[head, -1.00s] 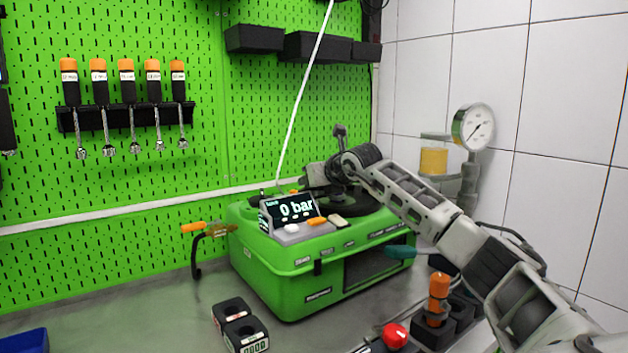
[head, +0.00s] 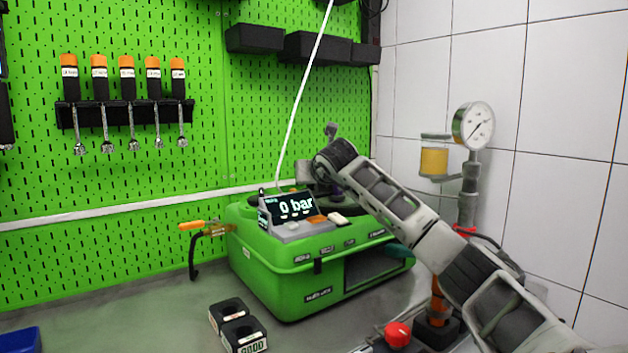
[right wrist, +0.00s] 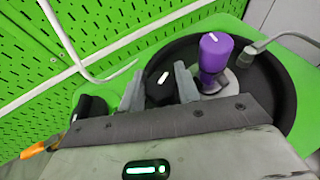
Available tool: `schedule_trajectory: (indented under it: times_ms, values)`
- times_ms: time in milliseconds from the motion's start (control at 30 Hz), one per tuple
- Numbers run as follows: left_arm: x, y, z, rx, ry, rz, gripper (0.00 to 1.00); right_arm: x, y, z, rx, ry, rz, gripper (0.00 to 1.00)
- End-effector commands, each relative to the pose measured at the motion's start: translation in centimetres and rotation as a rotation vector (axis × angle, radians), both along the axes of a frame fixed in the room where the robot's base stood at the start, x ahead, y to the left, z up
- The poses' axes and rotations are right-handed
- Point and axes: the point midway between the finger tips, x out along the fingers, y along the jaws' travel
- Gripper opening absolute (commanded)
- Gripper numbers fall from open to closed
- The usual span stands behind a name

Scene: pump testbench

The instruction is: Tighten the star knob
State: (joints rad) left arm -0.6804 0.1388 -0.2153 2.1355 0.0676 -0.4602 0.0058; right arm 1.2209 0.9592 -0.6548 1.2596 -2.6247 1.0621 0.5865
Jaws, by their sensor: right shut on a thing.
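The star knob (right wrist: 158,92) appears as a dark knob with a white mark, on the round black tray of the green pump bench. My right gripper (right wrist: 159,84) is shut on it, one grey finger on each side in the right wrist view. The knob's lower part is hidden by the gripper body. In the head view my right arm reaches over the green bench (head: 280,280), and its wrist covers the knob. A purple-capped part (right wrist: 214,52) stands upright just right of the fingers. My left gripper is not in view.
The bench display (head: 291,207) reads 0 bar. A pressure gauge (head: 474,126) stands right of my arm. A red knob (head: 397,334) and black holders (head: 240,331) sit in front. The left worktop is mostly clear.

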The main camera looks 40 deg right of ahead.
Motion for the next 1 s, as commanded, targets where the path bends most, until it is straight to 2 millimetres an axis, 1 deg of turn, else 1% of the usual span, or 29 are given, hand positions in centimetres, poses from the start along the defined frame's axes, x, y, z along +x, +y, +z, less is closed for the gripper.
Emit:
schedule_trajectory:
  times_ms: [33,67,100,400,567,667,767,1000]
  values:
    - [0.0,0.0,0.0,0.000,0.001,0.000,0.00,0.0,0.0,-0.1,0.002,0.001,0.001,0.36]
    - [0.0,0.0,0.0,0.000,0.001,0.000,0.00,0.0,0.0,-0.1,0.002,0.001,0.001,0.44]
    - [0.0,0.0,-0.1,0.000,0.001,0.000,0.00,0.0,0.0,-0.1,0.002,0.001,0.001,0.55]
    - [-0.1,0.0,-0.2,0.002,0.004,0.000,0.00,-0.1,0.0,0.0,0.001,0.001,0.001,0.55]
    - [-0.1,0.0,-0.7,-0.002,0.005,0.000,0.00,-1.1,0.6,0.4,-0.001,-0.002,0.001,0.55]
    - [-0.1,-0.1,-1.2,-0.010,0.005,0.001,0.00,-2.6,1.3,1.0,-0.004,-0.002,0.001,0.55]
    - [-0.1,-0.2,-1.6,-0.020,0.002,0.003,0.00,-4.6,2.4,1.9,-0.003,-0.003,0.002,0.55]
    - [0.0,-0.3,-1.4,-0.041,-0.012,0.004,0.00,-9.3,5.0,4.2,-0.002,-0.002,0.003,0.55]
